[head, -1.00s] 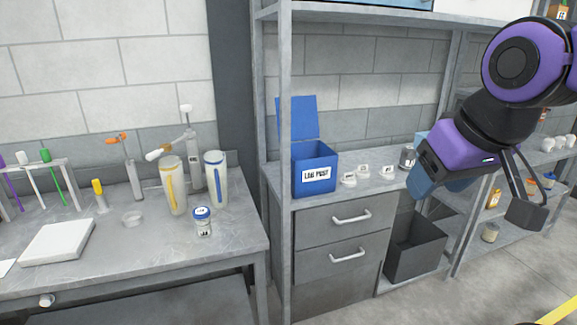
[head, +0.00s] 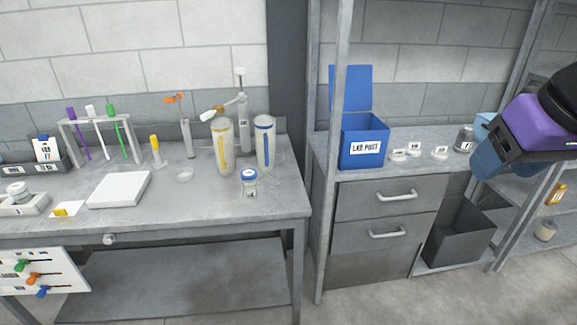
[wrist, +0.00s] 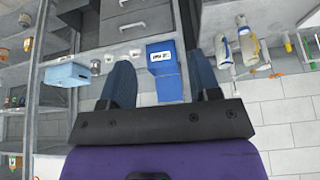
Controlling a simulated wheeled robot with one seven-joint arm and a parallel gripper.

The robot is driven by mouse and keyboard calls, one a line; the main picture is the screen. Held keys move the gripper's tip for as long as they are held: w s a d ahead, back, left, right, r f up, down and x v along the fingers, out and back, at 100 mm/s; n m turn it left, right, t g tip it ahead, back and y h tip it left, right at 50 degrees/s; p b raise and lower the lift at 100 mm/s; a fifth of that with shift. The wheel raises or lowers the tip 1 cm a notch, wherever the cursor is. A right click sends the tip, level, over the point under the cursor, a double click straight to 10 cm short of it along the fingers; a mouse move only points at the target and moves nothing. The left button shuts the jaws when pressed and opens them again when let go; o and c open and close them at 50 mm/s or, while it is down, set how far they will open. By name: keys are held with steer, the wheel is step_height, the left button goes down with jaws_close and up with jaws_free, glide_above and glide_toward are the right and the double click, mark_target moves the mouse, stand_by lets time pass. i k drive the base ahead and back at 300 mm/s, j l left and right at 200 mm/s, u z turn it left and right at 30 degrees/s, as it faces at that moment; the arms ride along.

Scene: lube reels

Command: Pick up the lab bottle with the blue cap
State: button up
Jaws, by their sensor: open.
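The lab bottle with the blue cap (head: 249,183) is a small clear jar with a label. It stands upright near the front right of the left workbench (head: 222,206), in front of two tall tubes. In the wrist view a small blue-capped thing (wrist: 241,20) near the top looks like the same bottle. My purple and black gripper shows at the right edge of the head view, far to the right of the bottle. In the wrist view my gripper (wrist: 158,82) has its two blue-grey fingers wide apart with nothing between them.
A blue labelled box (head: 363,143) with its lid up stands on the drawer unit, beside several small white-labelled dishes. A shelf post (head: 330,200) rises between bench and drawers. Tall tubes (head: 222,146) stand behind the bottle. The bench around the bottle's front is clear.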

mark_target(250, 190)
steer(key=i+j+z, duration=0.1)
steer(key=i+j, duration=0.15)
steer(key=i+j+z, duration=0.1)
steer(key=j, duration=0.35)
steer(key=i+j+z, duration=0.15)
steer(key=i+j, duration=0.15)
steer(key=i+j+z, duration=0.1)
steer(key=j, duration=0.4)
steer(key=i, duration=0.1)
